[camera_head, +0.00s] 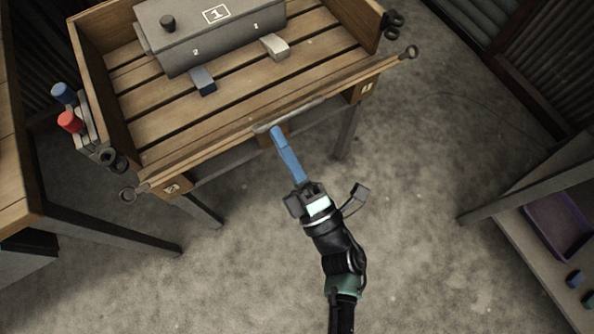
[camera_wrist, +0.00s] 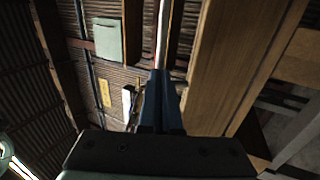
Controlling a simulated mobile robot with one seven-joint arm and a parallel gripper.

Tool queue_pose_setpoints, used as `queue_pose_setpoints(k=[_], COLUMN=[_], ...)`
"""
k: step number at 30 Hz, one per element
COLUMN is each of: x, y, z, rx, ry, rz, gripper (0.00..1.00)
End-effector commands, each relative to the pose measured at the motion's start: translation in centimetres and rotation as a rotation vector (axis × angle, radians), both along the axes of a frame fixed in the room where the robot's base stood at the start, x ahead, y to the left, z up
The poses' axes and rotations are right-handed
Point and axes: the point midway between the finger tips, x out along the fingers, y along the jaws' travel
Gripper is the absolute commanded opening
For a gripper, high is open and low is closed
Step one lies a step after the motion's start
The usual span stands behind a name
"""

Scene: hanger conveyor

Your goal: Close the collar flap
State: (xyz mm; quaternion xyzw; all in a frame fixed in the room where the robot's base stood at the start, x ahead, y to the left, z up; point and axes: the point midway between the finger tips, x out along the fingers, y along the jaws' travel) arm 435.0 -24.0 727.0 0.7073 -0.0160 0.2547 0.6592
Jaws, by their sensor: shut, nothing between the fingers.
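No part is clearly marked as the collar flap. A long wooden front board (camera_head: 222,136) runs along the near edge of a slatted wooden bench, with a pale handle bar (camera_head: 303,111) near its middle. I cannot tell whether this board is the flap. My gripper (camera_head: 275,129) has blue fingers, shut and empty, with tips just below the handle's left end; whether they touch it is unclear. In the wrist view the shut fingers (camera_wrist: 160,78) point ahead, with a wooden beam (camera_wrist: 237,65) close on their right.
A grey case (camera_head: 222,32) marked 1 stands on the bench (camera_head: 300,62), with a blue-grey block (camera_head: 203,81) and a pale block (camera_head: 275,46) by its front. Metal rings (camera_head: 410,52) sit at the board's ends. A shelf with a purple tray (camera_head: 557,225) stands right. Concrete floor is clear around my arm.

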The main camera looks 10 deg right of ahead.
Motion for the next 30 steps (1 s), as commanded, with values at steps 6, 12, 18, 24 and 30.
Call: queue_pose_setpoints(k=[6, 12, 18, 24, 30], x=[1.9, 3.8, 5.5, 7.1, 8.2], y=[0.8, 1.5, 2.1, 2.5, 2.9], z=[3.0, 4.0, 4.5, 4.6, 4.6], rx=[-0.051, -0.097, -0.139, -0.164, -0.163], ry=[0.138, 0.263, 0.377, 0.457, 0.454], rz=[0.003, 0.003, 0.002, -0.001, 0.000], gripper=[0.00, 0.00, 0.00, 0.00, 0.00])
